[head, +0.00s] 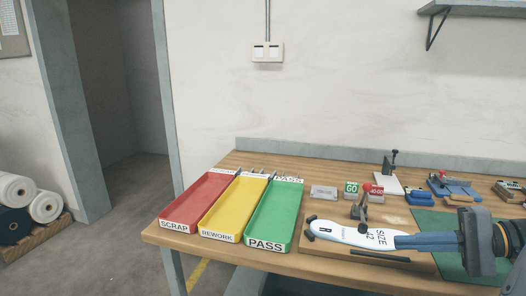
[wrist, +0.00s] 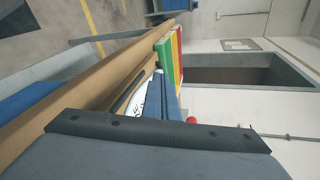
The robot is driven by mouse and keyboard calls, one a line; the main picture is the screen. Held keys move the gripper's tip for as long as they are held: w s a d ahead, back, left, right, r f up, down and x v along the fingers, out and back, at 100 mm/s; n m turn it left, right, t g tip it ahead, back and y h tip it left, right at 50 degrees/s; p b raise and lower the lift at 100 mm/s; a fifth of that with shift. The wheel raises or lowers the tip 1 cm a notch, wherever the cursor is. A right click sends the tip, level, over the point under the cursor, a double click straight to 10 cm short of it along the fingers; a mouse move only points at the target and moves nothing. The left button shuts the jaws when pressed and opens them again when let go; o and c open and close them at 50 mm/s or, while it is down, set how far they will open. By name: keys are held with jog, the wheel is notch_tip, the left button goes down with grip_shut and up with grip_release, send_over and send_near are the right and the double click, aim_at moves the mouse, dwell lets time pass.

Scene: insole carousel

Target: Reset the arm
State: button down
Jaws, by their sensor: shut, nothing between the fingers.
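My gripper (head: 400,241) reaches in from the right in the head view, low over the bench. Its two blue fingers lie together with nothing between them, pointing left. In the wrist view the shut fingers (wrist: 164,98) show edge-on past the dark palm. A white insole-shaped piece marked SIZE 42 (head: 345,233) lies on a wooden board (head: 318,246). The fingertips overlap its right end in the head view; I cannot tell whether they touch it. Part of the white piece also shows beside the fingers in the wrist view (wrist: 152,100).
Red SCRAP (head: 180,225), yellow REWORK (head: 217,237) and green PASS (head: 266,244) trays stand left on the wooden bench. A red-knobbed clamp (head: 362,207) rises behind the white piece. Blue fixtures (head: 453,188) stand at the back right. A green mat (head: 432,222) lies under my gripper.

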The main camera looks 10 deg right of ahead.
jog(key=a+f+n+g+h, duration=0.3)
jog(key=a+h, duration=0.3)
jog(key=a, duration=0.3)
jog(key=s+a+f+n+g+h, duration=0.1)
jog(key=a+f+n+g+h, duration=0.3)
jog(key=a, duration=0.5)
jog(key=f+n+h, duration=0.1)
jog(key=n+h, duration=0.1)
jog(key=shift+s+h, duration=0.25)
jog(key=shift+h, duration=0.05)
jog(key=shift+d, duration=0.1)
